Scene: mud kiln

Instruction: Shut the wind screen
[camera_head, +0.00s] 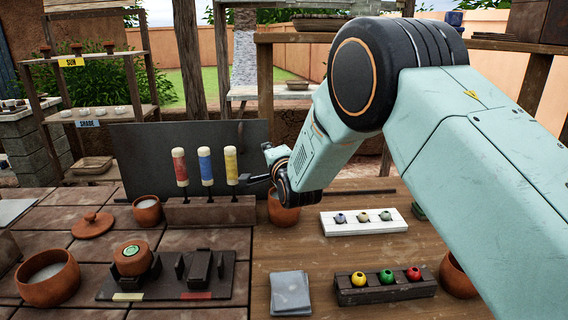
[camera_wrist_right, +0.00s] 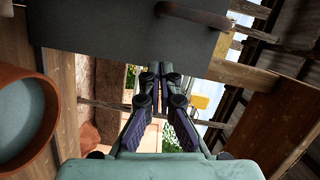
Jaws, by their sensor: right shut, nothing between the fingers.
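The wind screen is a flat dark grey panel (camera_head: 140,148) standing upright at the back of the work table, behind a row of tools. In the right wrist view the panel (camera_wrist_right: 105,40) fills the upper part, with a dark bar handle (camera_wrist_right: 195,14) on its face. My right gripper (camera_head: 252,179) is near the panel's right end, beside the yellow-handled tool. In the wrist view its fingers (camera_wrist_right: 161,70) are together and empty, overlapping the panel's edge; I cannot tell whether they touch it. My left gripper is not in view.
A wooden block (camera_head: 210,211) holds red, blue and yellow-handled tools in front of the panel. A terracotta pot (camera_head: 283,212) stands under my right wrist. A white tray (camera_head: 363,224) and a dark bead rack (camera_head: 386,292) lie to the right. A thin dark rail (camera_head: 350,192) runs along the back.

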